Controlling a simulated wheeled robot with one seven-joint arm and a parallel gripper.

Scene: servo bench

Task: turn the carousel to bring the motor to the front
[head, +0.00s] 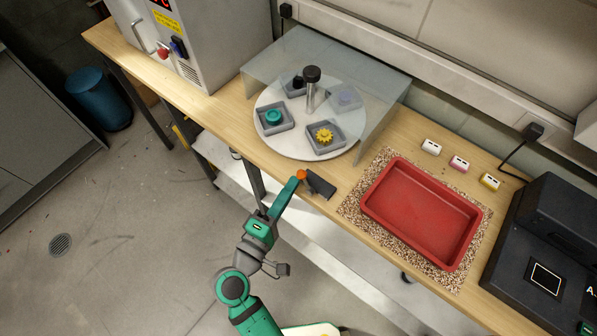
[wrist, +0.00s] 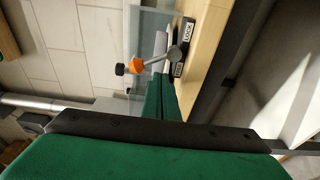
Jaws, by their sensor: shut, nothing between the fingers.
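The carousel (head: 291,149) is a round white disc on the bench, with a dark-capped post (head: 312,75) at its middle. It bears grey trays: a teal round part (head: 274,116) at front left, a yellow gear (head: 325,135) at front right, a dark part (head: 299,82), perhaps the motor, at back left, and a pale part (head: 346,98) at back right, under the clear cover. My gripper (head: 296,183) is shut and empty at the bench's front edge, close to an orange knob (head: 301,174). The wrist view shows the orange knob (wrist: 137,65) beside a dark plate marked LOCK (wrist: 187,35); contact is unclear.
The clear cover (head: 287,50) stands over the back of the carousel. A red tray (head: 405,228) lies on a speckled mat (head: 353,208) to the right. Three small blocks (head: 459,163) are behind it. A grey machine (head: 205,45) stands at left, a black device (head: 560,225) at right.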

